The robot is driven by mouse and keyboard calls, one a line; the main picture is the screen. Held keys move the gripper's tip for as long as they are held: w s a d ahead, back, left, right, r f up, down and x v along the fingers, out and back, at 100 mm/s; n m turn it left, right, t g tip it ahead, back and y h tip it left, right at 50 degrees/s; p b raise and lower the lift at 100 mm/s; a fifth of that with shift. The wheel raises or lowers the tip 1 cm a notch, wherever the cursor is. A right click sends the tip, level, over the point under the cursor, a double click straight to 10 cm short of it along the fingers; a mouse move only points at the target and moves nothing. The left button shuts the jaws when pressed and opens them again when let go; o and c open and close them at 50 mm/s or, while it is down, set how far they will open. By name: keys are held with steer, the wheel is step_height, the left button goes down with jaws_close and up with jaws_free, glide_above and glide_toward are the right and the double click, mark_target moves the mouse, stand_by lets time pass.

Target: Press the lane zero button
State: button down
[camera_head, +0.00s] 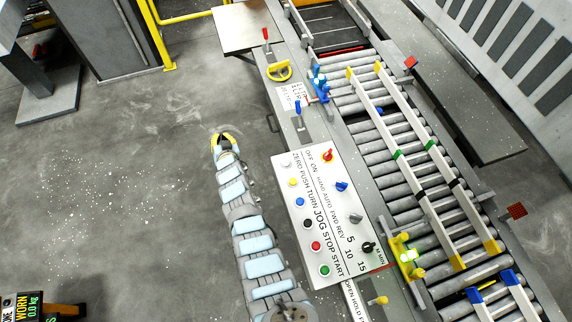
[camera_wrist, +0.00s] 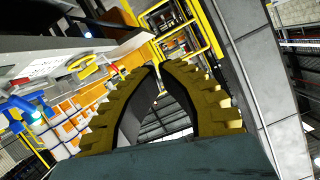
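A white control panel (camera_head: 345,215) lies right of my arm in the head view. A column of coloured buttons runs down its left side. The pale button (camera_head: 286,164) at the top is beside the word ZERO. Below it are a yellow (camera_head: 292,182), a blue (camera_head: 299,202), a black (camera_head: 307,222), a red (camera_head: 316,245) and a green button (camera_head: 324,270). My gripper (camera_head: 222,136) is above the floor, left of and apart from the panel. In the wrist view its yellow fingers (camera_wrist: 157,68) curve in until the tips almost meet, with nothing between them.
Selector knobs, one red (camera_head: 328,155), stand on the panel's right side. A roller conveyor (camera_head: 395,180) with rails runs beyond it. A yellow handle (camera_head: 279,71) and a blue lever (camera_head: 299,110) stand above the panel. Open floor (camera_head: 130,200) lies to the left.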

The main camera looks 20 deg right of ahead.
steer(key=d+f+g+h+b, duration=0.1)
steer(key=d+f+g, duration=0.2)
steer(key=f, duration=0.1)
steer(key=r+m+g+h+b, duration=0.2)
steer(key=m+g+h+b, duration=0.35)
steer(key=g, duration=0.45)
glide_above(289, 162)
steer(key=shift+f+n+h, duration=0.1)
steer(key=shift+n+h, duration=0.25)
steer(key=shift+n, duration=0.1)
steer(key=shift+f, duration=0.15)
step_height(289, 162, down, 7)
steer(key=b, duration=0.7)
steer(key=shift+w+f+b, duration=0.1)
steer(key=shift+f+b, duration=0.5)
steer(key=shift+f, duration=0.15)
steer(key=shift+f, duration=0.1)
